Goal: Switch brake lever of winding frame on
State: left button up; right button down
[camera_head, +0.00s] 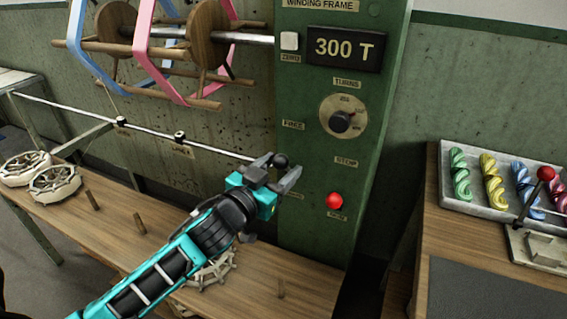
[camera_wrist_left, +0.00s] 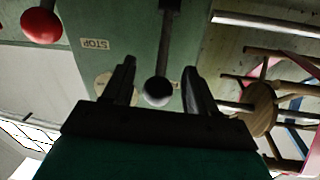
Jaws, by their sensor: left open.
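The winding frame's green panel (camera_head: 365,190) stands at the centre of the head view. The brake lever's black ball knob (camera_head: 281,160) shows beside the panel's left part, between a FREE label above and a label below that I cannot read. My left gripper (camera_head: 281,167) is open, with a finger on either side of the knob. In the left wrist view, the knob (camera_wrist_left: 158,91) on its dark stem (camera_wrist_left: 168,40) sits between the two spread fingers of my left gripper (camera_wrist_left: 158,68). Gaps show on both sides of the knob. My right gripper is not in view.
A red button (camera_head: 334,201) and black turns dial (camera_head: 341,121) are right of the lever. The display (camera_head: 345,48) reads 300 T. A thin rod (camera_head: 215,150) and the reel (camera_head: 205,40) are left. The wooden table (camera_head: 120,225) lies below; a skein tray (camera_head: 447,180) is right.

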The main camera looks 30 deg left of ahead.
pick_arm(q)
jog(key=shift+w, duration=0.95)
jog(key=shift+c, duration=0.5)
grip_shut()
